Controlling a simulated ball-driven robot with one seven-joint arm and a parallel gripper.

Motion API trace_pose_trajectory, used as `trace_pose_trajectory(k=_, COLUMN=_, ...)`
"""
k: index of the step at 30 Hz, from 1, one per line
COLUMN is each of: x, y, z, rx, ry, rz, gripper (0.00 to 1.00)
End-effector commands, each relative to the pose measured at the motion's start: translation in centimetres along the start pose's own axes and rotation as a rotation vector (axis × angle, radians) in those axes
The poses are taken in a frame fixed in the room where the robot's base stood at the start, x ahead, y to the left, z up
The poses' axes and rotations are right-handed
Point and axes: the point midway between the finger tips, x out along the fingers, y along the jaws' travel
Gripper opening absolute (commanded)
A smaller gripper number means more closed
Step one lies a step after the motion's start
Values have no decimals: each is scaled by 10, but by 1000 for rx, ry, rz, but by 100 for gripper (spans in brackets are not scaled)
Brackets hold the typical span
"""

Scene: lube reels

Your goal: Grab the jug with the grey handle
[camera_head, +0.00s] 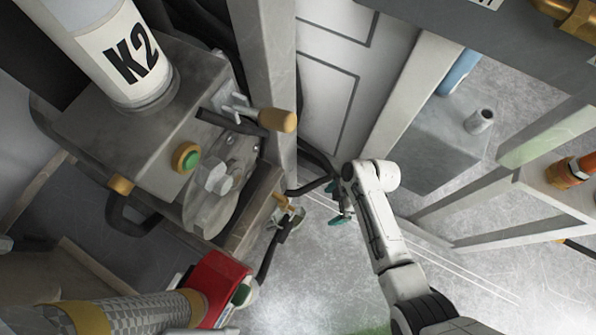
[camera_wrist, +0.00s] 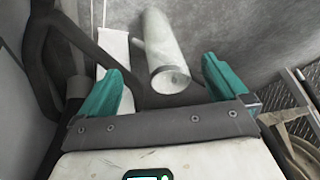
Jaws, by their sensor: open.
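I cannot make out a jug with a grey handle for certain in either view. My gripper (camera_head: 340,206) hangs at the end of my white arm, near the middle of the head view. In the wrist view its teal fingers are apart with nothing between them, so my gripper (camera_wrist: 161,82) is open. Beyond the fingers a pale grey cylinder (camera_wrist: 162,42) shows its round end toward the camera. I cannot tell what it belongs to. A dark curved hose or bar (camera_wrist: 150,99) passes close behind the fingers.
A grey machine block (camera_head: 150,110) with a K2 cylinder (camera_head: 133,55) fills the left. A hose nozzle (camera_head: 290,222) hangs left of my gripper. A red part (camera_head: 215,287) is below it. A grey box (camera_head: 435,145) and metal frame (camera_head: 510,205) stand right. Floor shows between.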

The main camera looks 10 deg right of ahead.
Motion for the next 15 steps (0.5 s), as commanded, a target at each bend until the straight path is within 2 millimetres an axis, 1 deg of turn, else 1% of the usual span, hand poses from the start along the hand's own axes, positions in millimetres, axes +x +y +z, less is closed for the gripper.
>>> trace_pose_trajectory(k=1, x=30, y=7, z=6, rx=-48, ry=20, rz=-6, gripper=100)
trace_pose_trajectory(k=3, x=50, y=12, z=6, rx=-115, ry=46, rz=-12, gripper=100)
trace_pose_trajectory(k=6, x=70, y=16, z=4, rx=-185, ry=74, rz=-16, gripper=100)
trace_pose_trajectory(k=11, x=84, y=18, z=0, rx=-238, ry=93, rz=-17, gripper=100)
trace_pose_trajectory(k=15, x=92, y=13, z=-16, rx=-248, ry=95, rz=-19, gripper=100)
